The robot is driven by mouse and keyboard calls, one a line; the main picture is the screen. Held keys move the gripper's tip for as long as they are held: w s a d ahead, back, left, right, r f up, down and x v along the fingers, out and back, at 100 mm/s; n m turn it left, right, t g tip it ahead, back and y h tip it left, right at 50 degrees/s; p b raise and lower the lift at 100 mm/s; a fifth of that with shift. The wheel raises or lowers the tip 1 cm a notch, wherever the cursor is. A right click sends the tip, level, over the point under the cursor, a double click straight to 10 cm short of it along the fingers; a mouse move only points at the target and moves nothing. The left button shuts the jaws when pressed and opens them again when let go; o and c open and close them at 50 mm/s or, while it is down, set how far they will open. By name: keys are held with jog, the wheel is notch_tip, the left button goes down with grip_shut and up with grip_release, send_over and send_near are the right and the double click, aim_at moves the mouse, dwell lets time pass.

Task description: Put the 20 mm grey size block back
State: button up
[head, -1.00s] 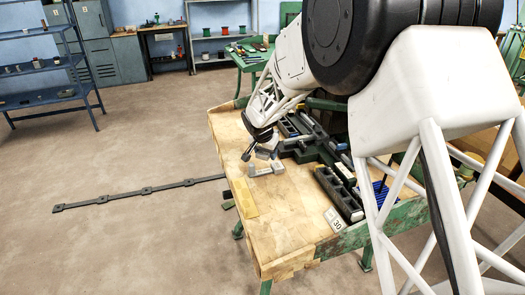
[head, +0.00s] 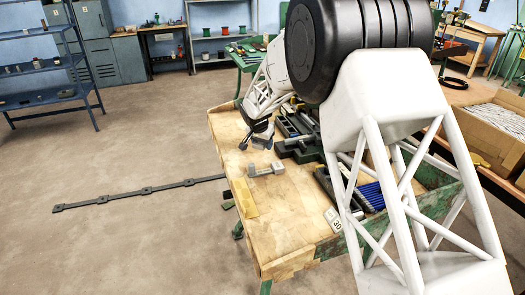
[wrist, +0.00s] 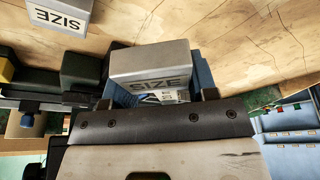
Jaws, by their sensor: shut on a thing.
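My gripper (head: 257,137) is above the far left part of the wooden bench in the head view. In the wrist view my gripper (wrist: 157,100) is shut on a grey size block (wrist: 150,62), whose face reads "SIZE". The number on it is not readable, so I cannot tell if it is the 20 mm one. In the head view the held block (head: 263,144) is small beside the fingers. Another grey block marked "SIZE" (wrist: 60,14) shows at the top left of the wrist view. Grey pieces (head: 265,169) lie on the bench in front of my gripper.
A dark green fixture (head: 298,147) stands right of my gripper. A dark rack (head: 326,183) and blue rods (head: 372,195) are partly behind my arm. The bench's front left (head: 280,235) is clear.

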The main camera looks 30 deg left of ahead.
jog(key=shift+f, duration=1.75)
jog(key=o, duration=1.1)
jog(key=shift+f, duration=0.1)
jog(key=shift+c, duration=0.2)
jog(key=v, duration=1.2)
jog(key=shift+r, duration=0.25)
